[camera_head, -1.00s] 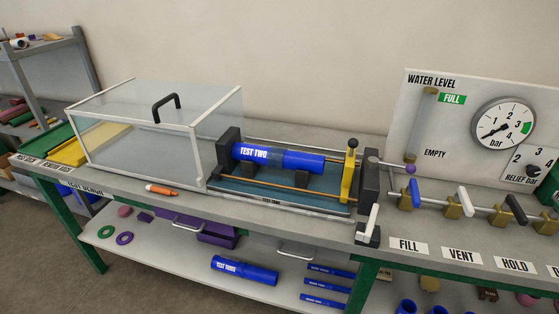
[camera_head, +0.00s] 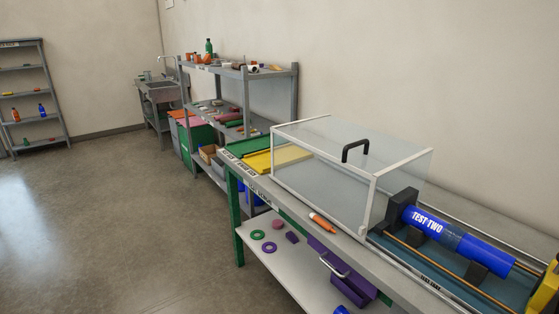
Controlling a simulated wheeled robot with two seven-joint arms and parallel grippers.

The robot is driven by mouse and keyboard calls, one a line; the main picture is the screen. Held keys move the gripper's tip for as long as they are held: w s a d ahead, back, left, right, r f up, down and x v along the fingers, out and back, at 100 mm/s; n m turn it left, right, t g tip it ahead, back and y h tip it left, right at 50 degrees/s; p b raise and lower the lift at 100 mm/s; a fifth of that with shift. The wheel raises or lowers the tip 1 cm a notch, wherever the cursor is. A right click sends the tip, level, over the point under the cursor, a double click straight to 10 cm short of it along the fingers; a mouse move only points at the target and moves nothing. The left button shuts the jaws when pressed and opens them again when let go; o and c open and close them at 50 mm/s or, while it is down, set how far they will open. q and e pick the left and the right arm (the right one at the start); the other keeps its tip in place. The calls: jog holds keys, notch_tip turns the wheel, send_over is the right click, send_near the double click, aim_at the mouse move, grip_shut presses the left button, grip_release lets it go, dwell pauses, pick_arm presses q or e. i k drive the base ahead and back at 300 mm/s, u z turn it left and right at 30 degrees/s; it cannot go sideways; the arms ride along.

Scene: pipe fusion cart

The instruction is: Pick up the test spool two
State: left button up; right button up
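The test spool two (camera_head: 457,240) is a blue cylinder with white "TEST TWO" lettering, at the lower right of the head view. It lies along a blue-green test bed (camera_head: 410,258), with its left end at a dark end block (camera_head: 401,204) and a dark support under it. A yellow upright part (camera_head: 545,292) stands at the right edge of the picture, partly cut off. Neither of my grippers is in view.
A clear box with a white frame and black handle (camera_head: 355,147) stands on the bench left of the spool. An orange marker (camera_head: 322,222) lies at the bench's front edge. Shelving (camera_head: 240,72) and a sink (camera_head: 160,85) stand behind. Open floor (camera_head: 110,220) fills the left.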

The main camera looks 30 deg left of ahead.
aim_at(451, 236)
jog(key=z, duration=0.5)
jog(key=k, duration=0.3)
jog(key=u, duration=1.5)
jog(key=i, duration=0.8)
jog(key=z, duration=0.7)
jog(key=i, duration=0.6)
jog(key=z, duration=0.7)
